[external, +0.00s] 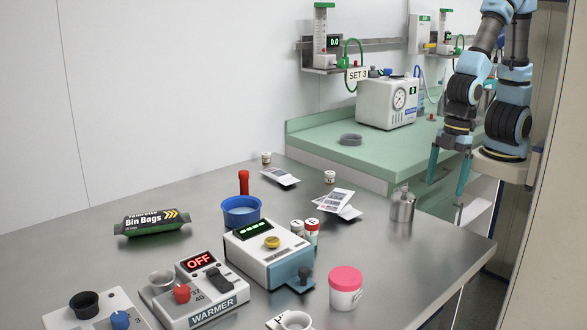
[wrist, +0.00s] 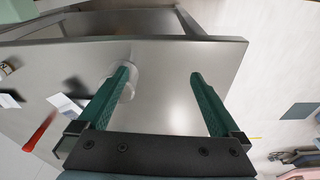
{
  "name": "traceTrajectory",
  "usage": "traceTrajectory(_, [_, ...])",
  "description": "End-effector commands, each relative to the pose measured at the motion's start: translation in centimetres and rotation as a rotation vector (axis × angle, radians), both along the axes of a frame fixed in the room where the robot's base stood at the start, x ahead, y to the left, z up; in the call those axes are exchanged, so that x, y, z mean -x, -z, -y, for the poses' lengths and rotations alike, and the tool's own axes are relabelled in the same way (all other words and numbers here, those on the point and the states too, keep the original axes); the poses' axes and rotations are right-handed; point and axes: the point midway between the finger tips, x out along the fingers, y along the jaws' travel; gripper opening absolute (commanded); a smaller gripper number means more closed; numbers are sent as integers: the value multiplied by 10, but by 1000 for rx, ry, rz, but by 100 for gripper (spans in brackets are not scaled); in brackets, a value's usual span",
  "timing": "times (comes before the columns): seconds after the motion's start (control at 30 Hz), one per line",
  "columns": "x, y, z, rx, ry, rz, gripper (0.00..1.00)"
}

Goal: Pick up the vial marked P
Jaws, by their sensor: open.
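Two small vials with red-and-white bands, one on the left (external: 297,227) and one on the right (external: 312,231), stand close together behind the white device with the green display in the external view. Two more small white-capped containers stand farther back, one at the table's rear (external: 266,158) and one near the packets (external: 330,177). Their lettering is too small to tell which bears P.
A metal canister (external: 402,207) stands near my gripper and shows partly behind the left finger in the wrist view. A pink-lidded jar (external: 345,288), blue bowl (external: 241,212), warmer (external: 203,296) and paper packets (external: 337,202) crowd the table. Its right front is clear.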

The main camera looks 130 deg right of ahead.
Motion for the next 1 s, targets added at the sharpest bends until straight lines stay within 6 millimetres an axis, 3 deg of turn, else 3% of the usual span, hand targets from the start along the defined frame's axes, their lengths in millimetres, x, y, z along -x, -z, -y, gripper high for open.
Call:
traceTrajectory(0.03, [0, 0, 0, 0, 0, 0, 100])
traceTrajectory(0.27, [0, 0, 0, 0, 0, 0, 75])
traceTrajectory(0.57, [-1, -3, 0, 0, 0, 2, 75])
traceTrajectory(0.93, [-1, -50, 0, 0, 1, 6, 75])
traceTrajectory(1.0, [-11, -47, 7, -13, 37, 20, 75])
